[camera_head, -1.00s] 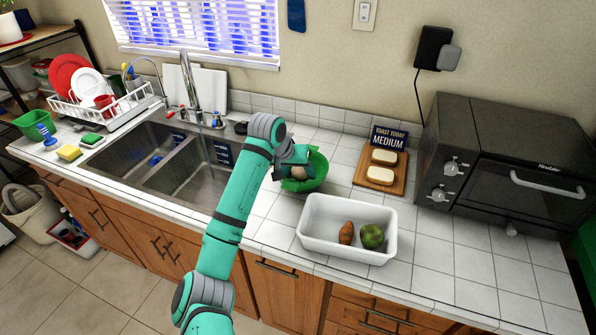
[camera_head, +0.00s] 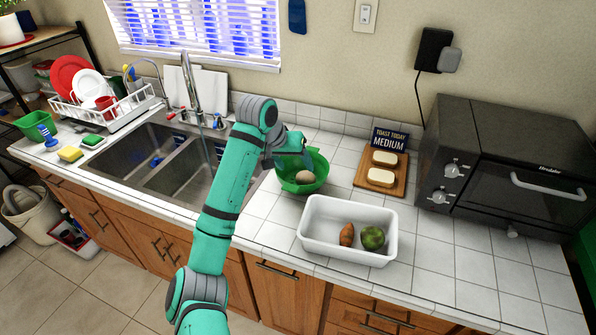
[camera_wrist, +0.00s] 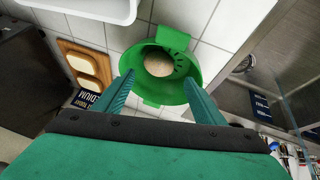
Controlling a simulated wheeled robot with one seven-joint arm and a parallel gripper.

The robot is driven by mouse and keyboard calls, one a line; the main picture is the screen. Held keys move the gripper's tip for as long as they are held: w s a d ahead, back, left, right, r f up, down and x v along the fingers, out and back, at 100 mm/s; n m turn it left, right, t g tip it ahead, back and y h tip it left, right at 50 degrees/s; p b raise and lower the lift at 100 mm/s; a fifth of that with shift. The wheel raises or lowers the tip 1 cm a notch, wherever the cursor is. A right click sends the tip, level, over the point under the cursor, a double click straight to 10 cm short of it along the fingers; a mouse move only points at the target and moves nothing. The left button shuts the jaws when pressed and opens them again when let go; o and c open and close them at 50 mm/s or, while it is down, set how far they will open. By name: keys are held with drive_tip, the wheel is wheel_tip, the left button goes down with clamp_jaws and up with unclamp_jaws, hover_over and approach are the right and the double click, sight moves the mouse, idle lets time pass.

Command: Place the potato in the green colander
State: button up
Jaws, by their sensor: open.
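The potato (camera_head: 305,177) is a pale brown oval lying inside the green colander (camera_head: 318,160) on the counter. In the wrist view the potato (camera_wrist: 158,63) rests in the bowl of the colander (camera_wrist: 186,82), with nothing gripping it. My gripper (camera_head: 300,152) is above the back left side of the colander. In the wrist view its two teal fingers (camera_wrist: 162,90) are spread apart and empty, with the colander visible between and beyond them.
A white tray (camera_head: 312,242) with a brown carrot-like vegetable (camera_head: 347,234) and a round green one (camera_head: 372,238) stands in front of the colander. A wooden board (camera_head: 366,186) with bread lies behind right, near the toaster oven (camera_head: 505,165). The sink (camera_head: 185,185) is left.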

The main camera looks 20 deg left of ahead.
drive_tip(key=d+v, duration=0.1)
drive_tip(key=v, duration=0.5)
drive_tip(key=shift+a, duration=0.5)
